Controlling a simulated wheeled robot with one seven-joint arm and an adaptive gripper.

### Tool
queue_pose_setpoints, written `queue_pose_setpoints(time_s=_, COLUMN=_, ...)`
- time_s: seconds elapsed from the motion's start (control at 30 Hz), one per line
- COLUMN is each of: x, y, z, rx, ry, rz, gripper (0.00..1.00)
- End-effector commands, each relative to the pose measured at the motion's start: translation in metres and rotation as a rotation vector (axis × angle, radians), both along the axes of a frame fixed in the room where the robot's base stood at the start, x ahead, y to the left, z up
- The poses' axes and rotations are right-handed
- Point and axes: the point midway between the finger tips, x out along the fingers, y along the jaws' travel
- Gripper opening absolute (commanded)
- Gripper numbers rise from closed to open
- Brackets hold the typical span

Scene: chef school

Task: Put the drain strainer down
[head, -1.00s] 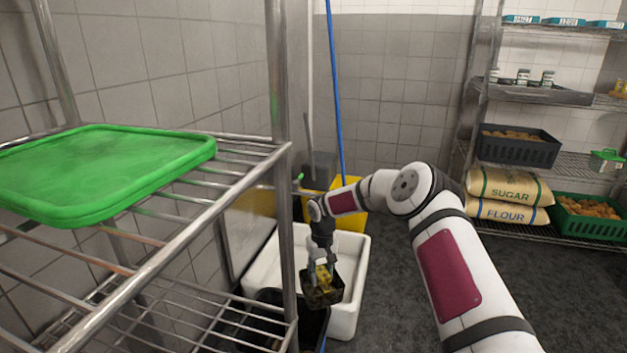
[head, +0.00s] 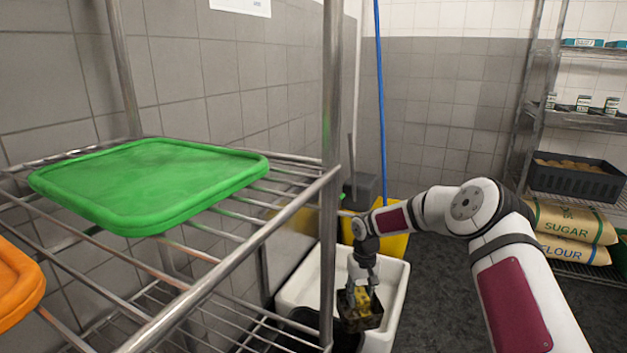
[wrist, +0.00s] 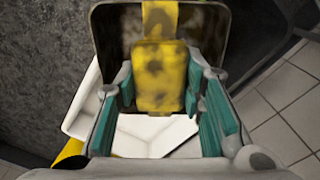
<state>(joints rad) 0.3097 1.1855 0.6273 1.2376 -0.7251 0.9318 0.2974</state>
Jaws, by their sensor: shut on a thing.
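The drain strainer (head: 361,317) is a small dark box with a yellow, stained part standing up in it. In the wrist view the strainer (wrist: 112,25) lies beyond my fingers, and its yellow part (wrist: 160,75) is between the teal pads. My gripper (head: 362,292) points down and is shut on the strainer. It holds the strainer over the front part of a white basin (head: 396,300). I cannot tell whether the strainer touches the basin.
A metal wire rack (head: 262,238) stands close on the left, its post in front of the basin. A green lid (head: 150,185) and an orange lid (head: 15,285) lie there. Shelves with sugar (head: 570,221) and flour bags stand right. Dark floor (head: 440,270) right of the basin is clear.

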Motion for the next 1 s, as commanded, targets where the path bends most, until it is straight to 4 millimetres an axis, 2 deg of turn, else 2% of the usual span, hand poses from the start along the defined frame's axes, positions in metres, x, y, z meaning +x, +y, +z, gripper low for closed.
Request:
queue_pose_setpoints(time_s=0.03, x=-0.006, y=-0.001, z=0.015, rx=0.002, ry=-0.006, rz=0.001, gripper=0.01)
queue_pose_setpoints(time_s=0.1, x=-0.018, y=0.001, z=0.032, rx=0.006, ry=-0.01, rz=-0.001, gripper=0.01)
queue_pose_setpoints(time_s=0.27, x=-0.055, y=0.001, z=0.067, rx=0.014, ry=-0.012, rz=-0.015, gripper=0.01)
queue_pose_setpoints(time_s=0.4, x=-0.093, y=-0.002, z=0.094, rx=0.013, ry=-0.01, rz=-0.039, gripper=0.01)
queue_pose_setpoints(time_s=0.6, x=-0.147, y=-0.008, z=0.12, rx=0.003, ry=-0.004, rz=-0.083, gripper=0.01)
queue_pose_setpoints(time_s=0.87, x=-0.206, y=-0.017, z=0.138, rx=-0.015, ry=0.007, rz=-0.143, gripper=0.01)
queue_pose_setpoints(time_s=1.0, x=-0.207, y=-0.016, z=0.156, rx=-0.012, ry=0.008, rz=-0.143, gripper=0.01)
